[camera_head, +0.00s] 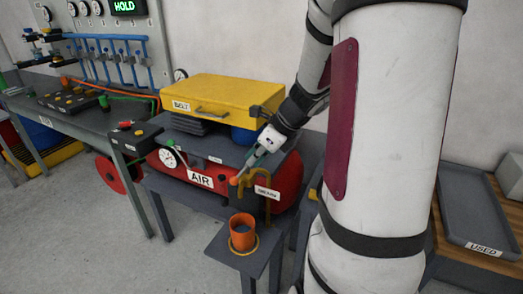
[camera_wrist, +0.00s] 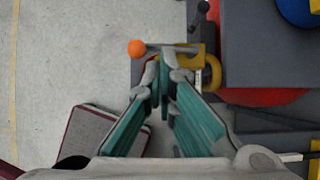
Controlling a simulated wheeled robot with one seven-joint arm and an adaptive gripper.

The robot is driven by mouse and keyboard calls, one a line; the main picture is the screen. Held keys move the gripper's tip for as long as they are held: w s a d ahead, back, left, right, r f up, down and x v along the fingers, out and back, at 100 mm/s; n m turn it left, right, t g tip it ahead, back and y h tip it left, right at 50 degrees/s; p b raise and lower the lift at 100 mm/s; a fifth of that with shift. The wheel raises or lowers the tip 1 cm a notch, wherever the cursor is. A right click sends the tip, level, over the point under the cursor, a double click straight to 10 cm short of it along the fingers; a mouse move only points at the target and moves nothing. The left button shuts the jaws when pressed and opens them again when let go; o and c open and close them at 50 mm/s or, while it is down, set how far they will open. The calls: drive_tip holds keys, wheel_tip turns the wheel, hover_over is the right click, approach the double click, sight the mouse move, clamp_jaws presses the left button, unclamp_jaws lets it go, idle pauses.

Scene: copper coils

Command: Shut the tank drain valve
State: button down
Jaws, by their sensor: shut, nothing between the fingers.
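The drain valve is a brass-yellow bent pipe (camera_head: 240,189) on the front of the red tank (camera_head: 168,163) marked AIR. Its lever ends in an orange ball (camera_head: 233,181). In the wrist view the orange ball (camera_wrist: 136,48) is left of the fingertips, and a thin grey lever runs right from it to the brass body (camera_wrist: 211,72). My gripper (camera_head: 250,162) is at the valve, just above the ball in the head view. In the wrist view my gripper (camera_wrist: 164,64) has its tips together beside the lever, partly covering it; contact cannot be told.
An orange cup (camera_head: 243,240) stands on a small grey shelf below the valve. A label (camera_head: 267,192) hangs right of the pipe. A yellow case (camera_head: 220,98) marked BELT sits above the tank. Open floor lies front left.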

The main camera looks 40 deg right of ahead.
sight(240, 173)
drive_tip(key=shift+b+x, duration=0.5)
drive_tip(key=shift+x, duration=2.2)
drive_tip(key=shift+w, duration=0.1)
